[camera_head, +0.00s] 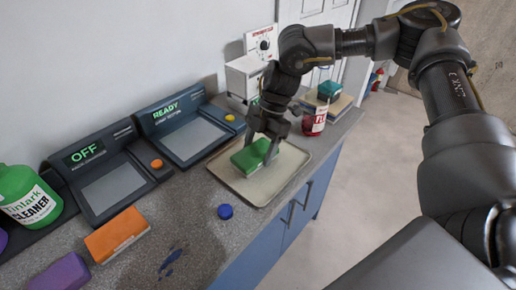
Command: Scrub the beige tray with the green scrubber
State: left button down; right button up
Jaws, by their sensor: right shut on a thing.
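The beige tray (262,189) lies on the grey counter near its front edge. The green scrubber (248,158), a block with a paler underside, is at the left part of the tray. My right gripper (262,148) reaches down from above and is shut on the green scrubber. The scrubber appears to be on or just above the tray; I cannot tell whether it touches. My left gripper is not in view.
Two control panels (185,130) line the wall. A red-labelled can (314,122) stands behind the tray.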

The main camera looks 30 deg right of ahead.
aim_at(269, 142)
jog(key=shift+f, duration=0.2)
jog(key=shift+f+b, duration=0.4)
jog(key=shift+f, duration=0.4)
jog(key=shift+w+d+r+p, duration=0.15)
jog(key=shift+w+d+p, duration=0.05)
jog(key=shift+d+p, duration=0.3)
jog(key=shift+w+d+p, duration=0.2)
jog(key=shift+d+p, duration=0.05)
jog(key=shift+d, duration=0.4)
jog(key=shift+w+d+p, duration=0.2)
jog(key=shift+d+p, duration=0.05)
jog(key=shift+d, duration=0.35)
jog(key=shift+p, duration=0.35)
jog(key=shift+s+a+p, duration=0.35)
jog(key=shift+a, duration=0.55)
jog(key=shift+s+a+p, duration=0.3)
jog(key=shift+a, duration=0.55)
